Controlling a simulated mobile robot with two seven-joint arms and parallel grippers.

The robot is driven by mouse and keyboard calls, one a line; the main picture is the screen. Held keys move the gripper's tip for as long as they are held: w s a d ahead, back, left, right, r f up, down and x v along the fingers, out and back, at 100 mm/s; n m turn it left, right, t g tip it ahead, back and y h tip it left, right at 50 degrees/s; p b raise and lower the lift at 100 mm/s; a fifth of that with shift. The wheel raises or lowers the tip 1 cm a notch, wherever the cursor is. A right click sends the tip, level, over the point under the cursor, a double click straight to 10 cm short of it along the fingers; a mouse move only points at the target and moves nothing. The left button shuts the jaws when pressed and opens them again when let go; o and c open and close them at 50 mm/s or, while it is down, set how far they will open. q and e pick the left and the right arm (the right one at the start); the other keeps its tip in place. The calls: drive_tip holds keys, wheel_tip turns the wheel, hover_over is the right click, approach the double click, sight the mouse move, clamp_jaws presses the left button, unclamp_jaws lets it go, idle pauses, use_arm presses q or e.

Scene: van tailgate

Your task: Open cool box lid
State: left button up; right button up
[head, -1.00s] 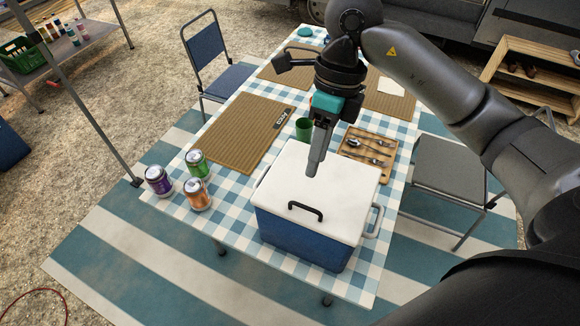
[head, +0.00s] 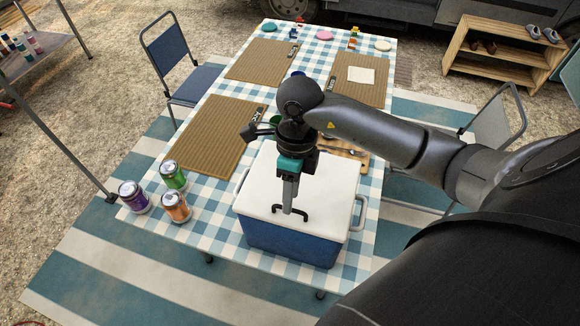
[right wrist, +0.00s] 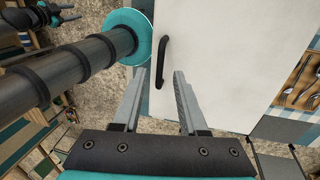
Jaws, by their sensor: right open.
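The cool box (head: 290,240) stands on the checked tablecloth at the table's near end, blue with a white lid (head: 270,180). The lid lies shut. A black bar handle (head: 302,214) sits near the lid's front edge and also shows in the right wrist view (right wrist: 162,62). My right gripper (head: 288,207) points down over the lid at the handle. In the right wrist view its two fingers (right wrist: 160,72) are apart with nothing held, and the handle lies just beyond the tips, between them. I cannot tell whether they touch it.
Purple, green and orange cans (head: 175,207) stand left of the box. A wooden cutlery tray (head: 345,158) lies behind it, partly hidden by my arm. Woven placemats (head: 214,138) cover the table farther back. A blue chair (head: 185,75) stands at the left.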

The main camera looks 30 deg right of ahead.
drive_tip(key=shift+s+a+f, duration=0.1)
drive_tip(key=shift+a+f, duration=0.05)
drive_tip(key=shift+f, duration=0.8)
clamp_jaws()
idle(0.8)
